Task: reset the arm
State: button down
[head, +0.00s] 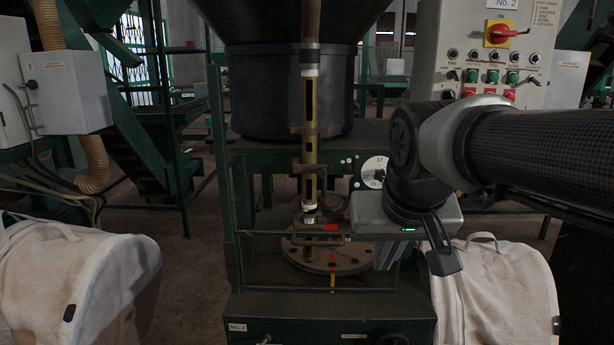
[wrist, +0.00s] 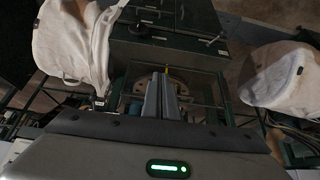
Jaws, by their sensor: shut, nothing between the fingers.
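My arm (head: 545,150) reaches in from the right side of the head view, with its wrist bent downward. My gripper (head: 384,262) hangs from it at the right of centre, in front of the green machine frame. Its fingers point down and are shut with nothing between them. In the wrist view the two grey fingers of my gripper (wrist: 165,82) lie together and point toward the round flange plate (wrist: 147,80). That brownish plate (head: 326,258) also shows in the head view, left of the fingers. I cannot tell whether the fingers touch anything.
A whitish bulk bag (head: 75,285) stands at the left and another (head: 495,295) at the right, close to my gripper. A yellow vertical tube (head: 309,115) stands left of the gripper. A control panel (head: 490,60) with a red-yellow switch is behind the arm.

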jog(key=s+d+f, duration=0.1)
jog(key=s+f, duration=0.2)
jog(key=s, duration=0.3)
jog(key=s+d+f, duration=0.1)
jog(key=s+f, duration=0.2)
jog(key=s, duration=0.3)
notch_tip(320, 180, up, 19)
jog(key=p, duration=1.9)
jog(key=shift+f, duration=0.1)
